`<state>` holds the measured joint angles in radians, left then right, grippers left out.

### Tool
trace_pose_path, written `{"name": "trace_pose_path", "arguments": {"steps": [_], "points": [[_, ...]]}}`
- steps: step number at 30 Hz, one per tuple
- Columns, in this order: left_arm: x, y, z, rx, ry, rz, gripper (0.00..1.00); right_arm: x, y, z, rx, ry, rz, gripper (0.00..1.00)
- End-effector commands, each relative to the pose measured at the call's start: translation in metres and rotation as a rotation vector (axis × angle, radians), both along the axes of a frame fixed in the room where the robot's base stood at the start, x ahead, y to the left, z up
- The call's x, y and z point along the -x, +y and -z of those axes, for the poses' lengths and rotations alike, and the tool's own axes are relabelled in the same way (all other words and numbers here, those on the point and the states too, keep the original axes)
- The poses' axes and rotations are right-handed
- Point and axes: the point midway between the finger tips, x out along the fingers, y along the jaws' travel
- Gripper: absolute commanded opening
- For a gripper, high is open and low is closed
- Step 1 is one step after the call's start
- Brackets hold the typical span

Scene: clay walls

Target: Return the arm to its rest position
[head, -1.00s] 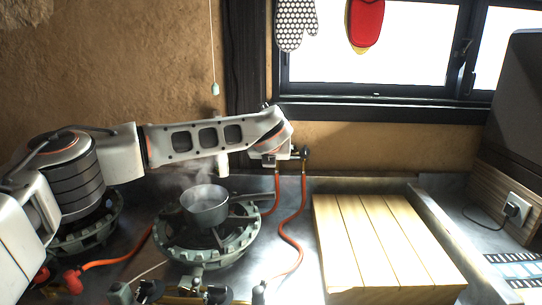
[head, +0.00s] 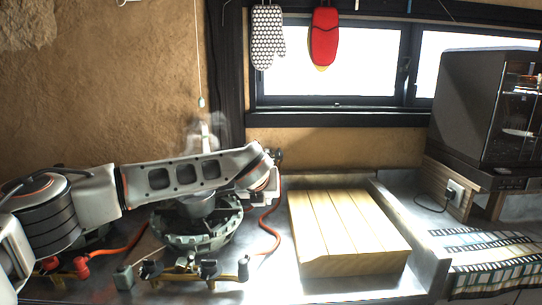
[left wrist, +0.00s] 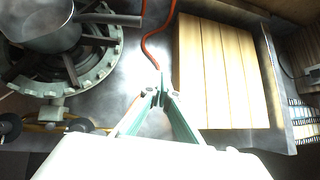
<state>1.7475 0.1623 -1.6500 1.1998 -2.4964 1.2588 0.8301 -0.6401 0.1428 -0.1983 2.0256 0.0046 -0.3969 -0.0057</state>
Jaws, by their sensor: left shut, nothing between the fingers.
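My left arm (head: 185,176) reaches in from the left over the gas stove, its wrist (head: 262,185) ending just left of the wooden board. My left gripper (left wrist: 161,92) shows in the left wrist view with its green fingers together and nothing between them. It is above the counter between the stove and the board. In the head view its fingers are hard to make out. My right gripper is in neither view.
A small pot (head: 196,206) sits on a burner (head: 182,235), partly hidden behind my arm, with steam above. It also shows in the left wrist view (left wrist: 42,22). An orange hose (head: 268,225) runs beside the wooden board (head: 345,225). A dark microwave (head: 465,105) stands right.

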Motion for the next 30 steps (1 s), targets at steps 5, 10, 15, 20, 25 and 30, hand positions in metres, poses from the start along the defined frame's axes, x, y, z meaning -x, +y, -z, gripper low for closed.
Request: {"name": "trace_pose_path", "arguments": {"steps": [5,10,15,20,25,30], "points": [[0.058,-0.062,0.073,0.154,0.190,0.146,0.00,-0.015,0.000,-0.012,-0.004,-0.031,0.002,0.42],[0.139,-0.132,0.120,0.387,0.389,0.299,0.00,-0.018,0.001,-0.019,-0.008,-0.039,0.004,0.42],[0.223,-0.194,0.129,0.709,0.569,0.415,0.00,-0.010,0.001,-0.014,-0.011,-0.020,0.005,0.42],[0.276,-0.226,0.108,1.040,0.688,0.445,0.00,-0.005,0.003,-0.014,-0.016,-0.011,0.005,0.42],[0.299,-0.229,0.078,1.398,0.756,0.381,0.00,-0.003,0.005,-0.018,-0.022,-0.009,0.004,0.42],[0.293,-0.202,0.062,1.735,0.770,0.214,0.00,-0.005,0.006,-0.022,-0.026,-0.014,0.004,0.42]]}}
